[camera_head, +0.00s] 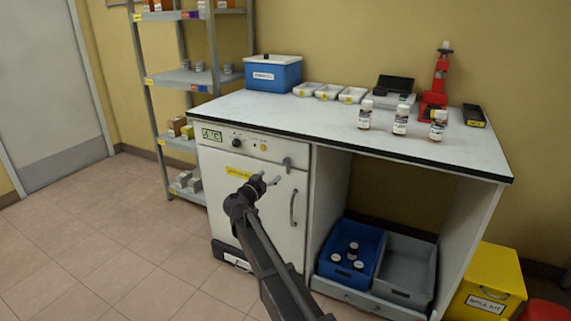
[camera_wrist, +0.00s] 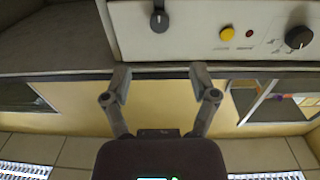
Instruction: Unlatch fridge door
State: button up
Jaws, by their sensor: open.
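The white fridge (camera_head: 228,202) stands under the left part of the bench, with its door closed. A small grey latch (camera_head: 288,163) sits at the upper right of its front, above the vertical door handle (camera_head: 293,208). The latch also shows as a dark, rounded piece at the top of the wrist view (camera_wrist: 159,18). My gripper (camera_head: 267,184) is in front of the fridge, left of and below the latch in the head view. In the wrist view my gripper (camera_wrist: 160,80) is open and empty, its fingers apart from the latch.
The white bench (camera_head: 300,118) overhangs the fridge front. Blue (camera_head: 370,237) and grey (camera_head: 407,267) crates sit below it on the right. A metal shelf (camera_head: 160,78) stands left. The tiled floor in front is clear.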

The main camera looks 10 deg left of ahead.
aim_at(285, 163)
jog(key=x, duration=1.1)
jog(key=shift+w, duration=0.25)
jog(key=shift+d, duration=0.1)
grip_shut()
